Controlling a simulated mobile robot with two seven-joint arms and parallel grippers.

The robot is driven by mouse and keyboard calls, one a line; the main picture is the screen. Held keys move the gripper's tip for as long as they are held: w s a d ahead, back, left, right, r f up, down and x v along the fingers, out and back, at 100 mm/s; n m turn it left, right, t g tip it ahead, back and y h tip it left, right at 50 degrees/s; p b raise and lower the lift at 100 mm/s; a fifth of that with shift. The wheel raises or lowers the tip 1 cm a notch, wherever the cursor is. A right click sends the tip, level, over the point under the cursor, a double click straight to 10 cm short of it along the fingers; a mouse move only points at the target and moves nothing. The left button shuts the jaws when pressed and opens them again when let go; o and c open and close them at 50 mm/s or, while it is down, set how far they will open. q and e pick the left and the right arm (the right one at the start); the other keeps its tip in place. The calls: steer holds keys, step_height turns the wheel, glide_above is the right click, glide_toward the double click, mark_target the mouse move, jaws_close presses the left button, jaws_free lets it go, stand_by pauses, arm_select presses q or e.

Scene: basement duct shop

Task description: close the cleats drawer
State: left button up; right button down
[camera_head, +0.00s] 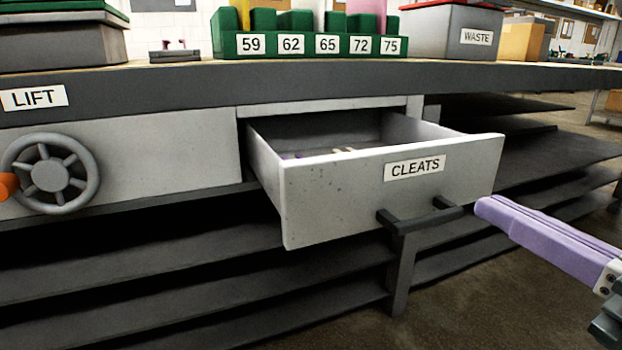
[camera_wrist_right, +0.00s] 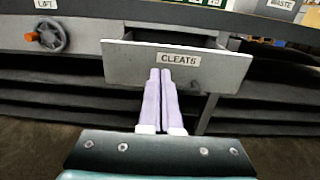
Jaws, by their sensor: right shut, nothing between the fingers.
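The cleats drawer (camera_head: 335,200) is a grey drawer with a white CLEATS label, pulled well out from under the workbench. Its dark bar handle (camera_head: 420,214) is on the lower front. A few small items show inside, mostly hidden by the front panel. My right gripper (camera_head: 480,206) has pale purple fingers, shut and empty, just to the right of the handle in the head view. My left gripper is not in view.
The workbench edge (camera_head: 180,88) runs above the drawer. A LIFT handwheel (camera_head: 50,176) with an orange knob is at the left. A green numbered rack (camera_head: 305,45) and a WASTE bin (camera_head: 440,32) stand on top. Dark shelves (camera_head: 170,260) lie below.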

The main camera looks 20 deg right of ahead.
mark_target(390, 152)
steer(key=w, duration=0.4)
steer(key=w+b, duration=0.1)
steer(key=w, duration=0.4)
steer(key=w+a+b, duration=0.1)
steer(key=w, duration=0.3)
steer(key=shift+w, duration=0.15)
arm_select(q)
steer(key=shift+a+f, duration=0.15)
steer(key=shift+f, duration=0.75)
arm_select(e)
steer(key=shift+w, duration=0.15)
steer(key=shift+r, duration=0.1)
